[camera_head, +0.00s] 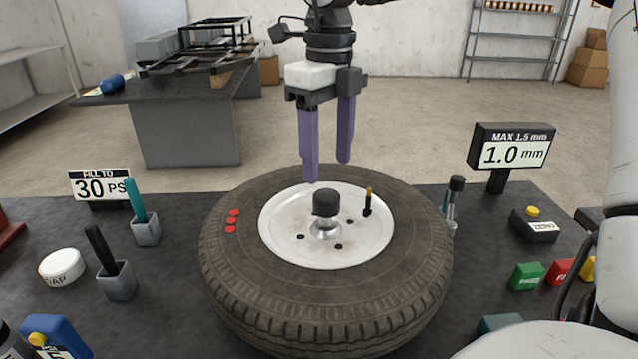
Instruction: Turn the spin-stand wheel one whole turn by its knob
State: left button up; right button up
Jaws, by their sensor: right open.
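The wheel (232,268) lies flat on the dark bench, a black tyre around a white rim (285,238). A black cap (326,203) on a silver hub stands at its centre. A thin upright peg (368,200), black below and yellowish on top, stands on the rim right of the hub; I cannot tell whether it or the cap is the knob. Three red dots mark the tyre's left side. My right gripper (327,171) points down with its two purple fingers apart and empty. Its tips are above the far side of the rim, apart from cap and peg. My left gripper is out of view.
A gauge display (512,150) reading 1.0 mm and a ZERO box (534,227) stand at right. Tool holders (117,284), a 30 PSI sign (100,185) and a white lid (62,266) are at left. Small coloured boxes lie at front right.

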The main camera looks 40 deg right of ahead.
aim_at(327, 195)
notch_tip(327, 195, down, 6)
jog(key=shift+r, duration=0.1)
jog(key=shift+w+f, duration=0.1)
jog(key=shift+f, duration=0.45)
grip_shut()
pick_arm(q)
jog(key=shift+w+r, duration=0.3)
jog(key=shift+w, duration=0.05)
